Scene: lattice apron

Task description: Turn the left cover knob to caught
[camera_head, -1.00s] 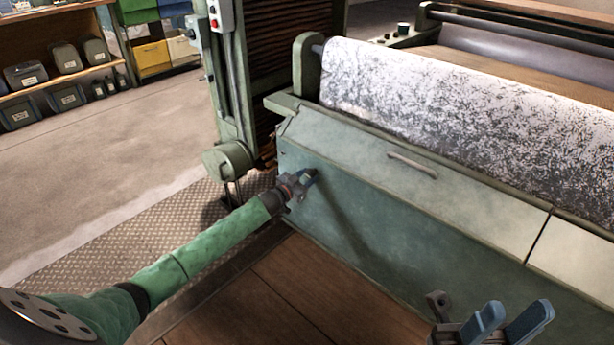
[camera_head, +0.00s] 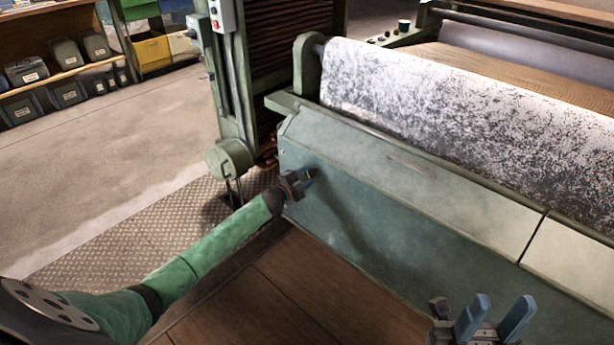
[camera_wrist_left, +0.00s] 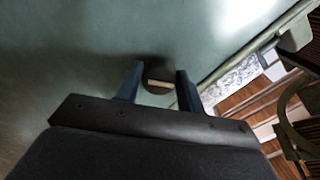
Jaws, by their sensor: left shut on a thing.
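The left cover knob (camera_wrist_left: 158,72) is a small dark round knob with a pale bar on it. In the left wrist view it sits between the two blue fingers of my left gripper (camera_wrist_left: 158,88), which is shut on it. In the head view my left gripper (camera_head: 307,178) is at the left end of the green front cover (camera_head: 390,225) and hides the knob. I cannot read any marking of the knob's position. My right gripper (camera_head: 494,318) is at the bottom right, its blue fingers apart and nothing between them.
A speckled white roller (camera_head: 450,100) lies behind the cover's sloping top, which has a thin handle or slot (camera_head: 411,165). A green machine post (camera_head: 228,100) stands at the left. Wooden boards (camera_head: 290,290) lie in front. Shelves with bins (camera_head: 60,75) stand far left.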

